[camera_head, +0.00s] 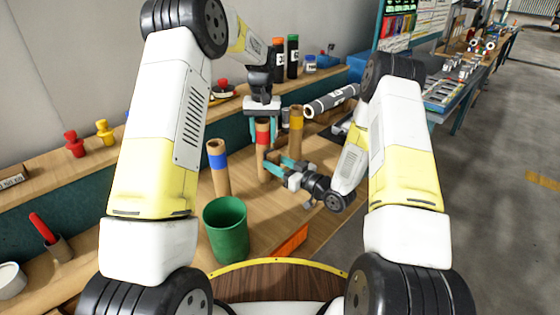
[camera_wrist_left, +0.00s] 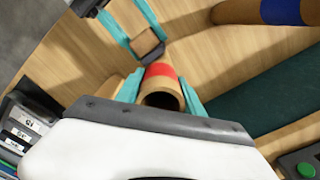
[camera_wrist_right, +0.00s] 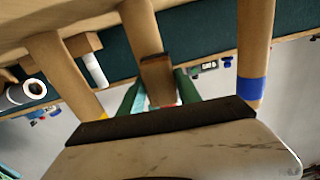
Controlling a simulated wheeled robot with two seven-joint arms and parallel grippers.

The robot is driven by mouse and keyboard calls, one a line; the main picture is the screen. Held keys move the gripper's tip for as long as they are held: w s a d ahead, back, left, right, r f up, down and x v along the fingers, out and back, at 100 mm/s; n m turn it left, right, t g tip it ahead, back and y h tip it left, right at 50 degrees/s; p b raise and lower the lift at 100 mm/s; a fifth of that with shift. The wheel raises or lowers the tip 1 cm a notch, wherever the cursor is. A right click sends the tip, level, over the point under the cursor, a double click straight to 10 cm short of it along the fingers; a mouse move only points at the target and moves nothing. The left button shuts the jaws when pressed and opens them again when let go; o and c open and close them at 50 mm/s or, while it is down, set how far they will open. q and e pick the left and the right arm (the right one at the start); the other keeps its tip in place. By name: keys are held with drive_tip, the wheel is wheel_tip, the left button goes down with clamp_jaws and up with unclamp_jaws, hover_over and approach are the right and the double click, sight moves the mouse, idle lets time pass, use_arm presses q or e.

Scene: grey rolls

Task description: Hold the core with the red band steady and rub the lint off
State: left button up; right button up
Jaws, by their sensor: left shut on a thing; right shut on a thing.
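The brown core with the red band (camera_head: 262,138) stands upright on the wooden bench. My left gripper (camera_head: 262,121) is above it, shut on its top end; the left wrist view shows the teal fingers on both sides of the red band (camera_wrist_left: 160,71). My right gripper (camera_head: 278,163) is low beside the core, shut on a small brown block (camera_wrist_left: 148,44). In the right wrist view the block (camera_wrist_right: 158,82) is close in front of the core (camera_wrist_right: 141,25); I cannot tell if they touch. I cannot make out any lint.
A blue-banded core (camera_head: 219,165) stands left and a yellow-banded core (camera_head: 296,121) stands right, behind my right gripper. A green bin (camera_head: 226,228) is near the front. A grey roll (camera_head: 333,101) lies at the back right. Bottles (camera_head: 292,57) stand on the back shelf.

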drive_tip(key=shift+s+a, duration=0.3)
drive_tip(key=shift+s, duration=0.05)
drive_tip(key=shift+r, duration=0.4)
drive_tip(key=shift+w+d, duration=1.35)
drive_tip(key=shift+w, duration=0.2)
drive_tip(key=shift+s+a, duration=1.35)
drive_tip(key=shift+s, duration=0.2)
drive_tip(key=shift+v, duration=3.05)
drive_tip(key=shift+d, duration=0.1)
